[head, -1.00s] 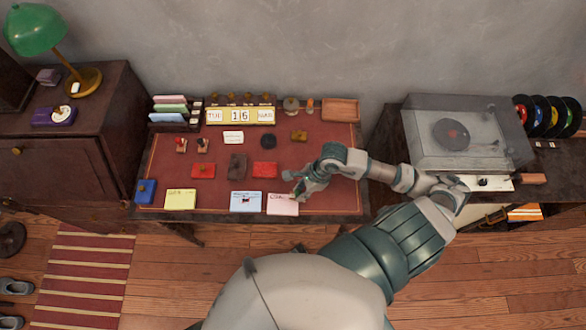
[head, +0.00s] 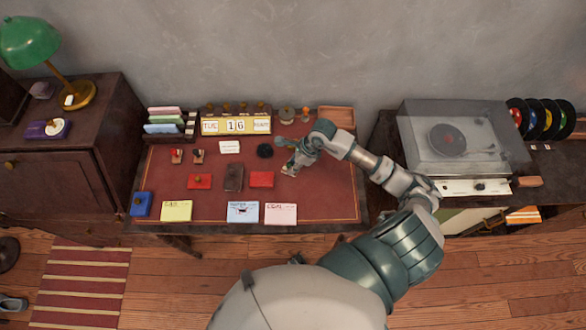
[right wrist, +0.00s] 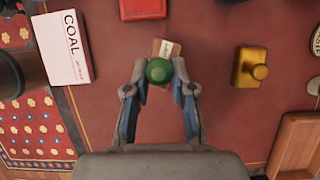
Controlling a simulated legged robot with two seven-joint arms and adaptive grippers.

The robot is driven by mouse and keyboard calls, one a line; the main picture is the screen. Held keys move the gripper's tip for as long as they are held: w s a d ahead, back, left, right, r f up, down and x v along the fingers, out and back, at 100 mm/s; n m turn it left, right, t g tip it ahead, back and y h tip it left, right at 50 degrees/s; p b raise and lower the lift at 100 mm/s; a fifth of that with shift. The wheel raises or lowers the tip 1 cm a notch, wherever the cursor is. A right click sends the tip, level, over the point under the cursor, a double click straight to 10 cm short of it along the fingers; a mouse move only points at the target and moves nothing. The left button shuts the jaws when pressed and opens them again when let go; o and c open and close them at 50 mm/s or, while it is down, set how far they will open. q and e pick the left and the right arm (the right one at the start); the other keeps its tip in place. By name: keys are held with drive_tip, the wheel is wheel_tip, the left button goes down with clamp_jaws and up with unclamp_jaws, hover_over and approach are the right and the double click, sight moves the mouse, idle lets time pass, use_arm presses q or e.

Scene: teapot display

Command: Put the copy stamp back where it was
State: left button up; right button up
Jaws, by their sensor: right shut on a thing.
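My right gripper (head: 291,168) is over the right part of the red desk top. In the right wrist view my right gripper (right wrist: 159,88) is shut on a small stamp, taken as the copy stamp (right wrist: 166,47), with a round green knob and a wooden block. The knob is between the fingertips. A pale label on the block is too small to read. Whether the block touches the desk cannot be told. Two small stamps (head: 187,155) stand at the left of the desk. My left gripper is not in view.
The right wrist view shows a brass knobbed block (right wrist: 250,70) and a wooden tray (right wrist: 292,146) close by on the right. A record player (head: 460,140) stands right of the desk.

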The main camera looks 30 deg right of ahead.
drive_tip(key=shift+a+f, duration=0.15)
drive_tip(key=shift+f, duration=1.6)
drive_tip(key=o, duration=0.9)
drive_tip(key=v, duration=1.2)
